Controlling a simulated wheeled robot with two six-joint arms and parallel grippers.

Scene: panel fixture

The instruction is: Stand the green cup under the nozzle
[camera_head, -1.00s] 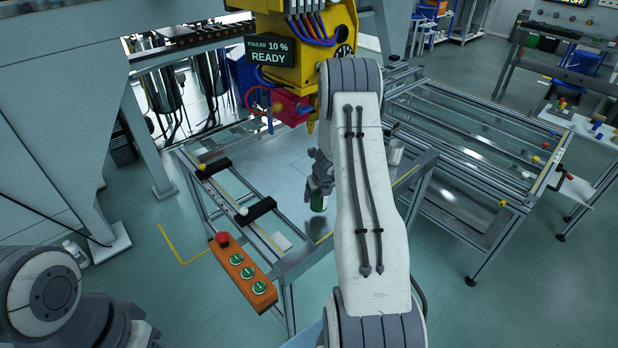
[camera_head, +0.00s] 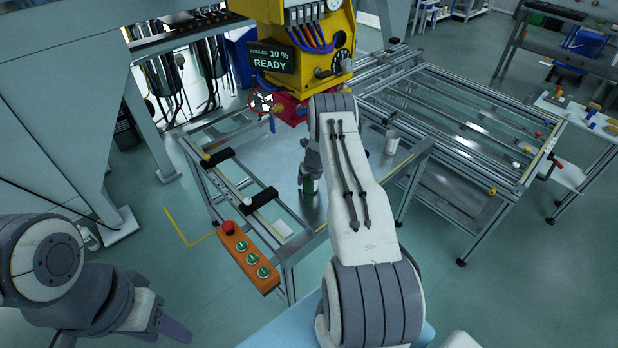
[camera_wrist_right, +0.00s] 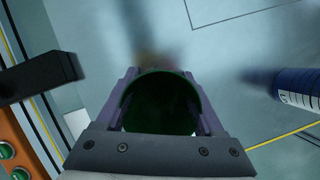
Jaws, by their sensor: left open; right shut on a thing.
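The green cup (camera_head: 310,186) is in my right gripper (camera_head: 309,172), low over the metal table, partly hidden by the gripper. Whether its base touches the table I cannot tell. In the right wrist view the green cup (camera_wrist_right: 160,103) sits between the two fingers (camera_wrist_right: 160,92), its dark open mouth towards the camera. The yellow machine (camera_head: 290,45) has a red part (camera_head: 290,110) below it. The nozzle tip is hidden behind my right arm. My left gripper (camera_head: 176,330) is open and empty at the lower left, away from the table.
A pale can (camera_head: 392,142) stands on the table right of my arm. Black blocks (camera_head: 262,198) lie on the left rail. An orange button box (camera_head: 248,258) is on the table's near left edge. In the wrist view a blue cylinder (camera_wrist_right: 298,87) is at the right.

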